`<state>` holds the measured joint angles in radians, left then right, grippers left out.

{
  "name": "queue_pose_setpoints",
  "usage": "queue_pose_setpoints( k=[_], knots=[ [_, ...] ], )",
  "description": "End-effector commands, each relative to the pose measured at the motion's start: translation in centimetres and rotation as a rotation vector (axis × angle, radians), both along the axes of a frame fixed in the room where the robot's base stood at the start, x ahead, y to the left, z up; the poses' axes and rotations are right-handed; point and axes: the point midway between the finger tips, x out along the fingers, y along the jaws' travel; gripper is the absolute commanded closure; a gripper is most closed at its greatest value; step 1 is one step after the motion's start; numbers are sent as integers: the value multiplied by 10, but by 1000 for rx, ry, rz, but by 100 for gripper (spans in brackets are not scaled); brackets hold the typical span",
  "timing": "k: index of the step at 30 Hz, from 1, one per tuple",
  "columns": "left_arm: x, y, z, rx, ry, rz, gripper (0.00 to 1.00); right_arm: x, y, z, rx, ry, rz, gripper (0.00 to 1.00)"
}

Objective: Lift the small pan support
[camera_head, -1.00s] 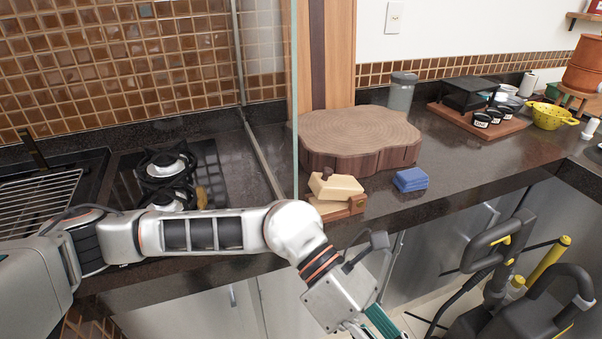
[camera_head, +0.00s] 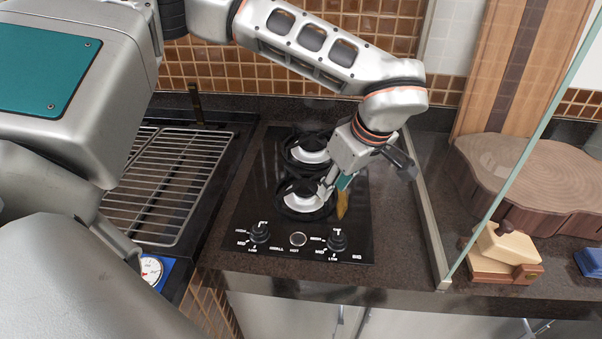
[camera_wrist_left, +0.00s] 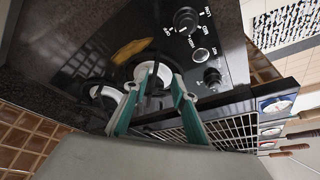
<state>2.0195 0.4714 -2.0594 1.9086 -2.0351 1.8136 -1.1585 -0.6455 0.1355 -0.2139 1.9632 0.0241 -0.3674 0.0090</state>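The cooktop (camera_head: 262,205) has two round burners, each with a black pan support. The front pan support (camera_head: 283,207) surrounds a white burner; the rear pan support (camera_head: 290,158) lies behind it. I cannot tell which one is meant by small. My left gripper (camera_head: 332,187) reaches down over the right side of the front burner. In the left wrist view, its green fingers (camera_wrist_left: 155,88) are apart, with part of the front pan support and burner (camera_wrist_left: 143,72) visible between and beyond them. Contact is unclear. My right gripper is out of view.
An orange-brown item (camera_head: 342,205) lies beside the front burner, near the knobs (camera_head: 259,233). A grill grate (camera_head: 165,190) is to the left. A glass panel (camera_head: 530,150) stands right of the cooktop, before a wooden slab (camera_head: 545,185) and a wooden block holder (camera_head: 503,273).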

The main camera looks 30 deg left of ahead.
Motion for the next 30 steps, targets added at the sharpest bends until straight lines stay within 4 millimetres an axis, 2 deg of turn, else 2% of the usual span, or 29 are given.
queue_pose_setpoints(
  k=[3,6,16,24,30],
  knots=[
    [4,8,7,23,-17,5,74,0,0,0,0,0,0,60],
    [6,12,5,29,-20,8,74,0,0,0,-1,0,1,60],
    [10,24,-25,28,-19,8,74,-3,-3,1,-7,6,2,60],
    [16,38,-57,27,-20,9,74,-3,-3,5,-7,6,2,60],
    [18,40,-63,28,-22,7,74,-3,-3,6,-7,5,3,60]
  ],
)
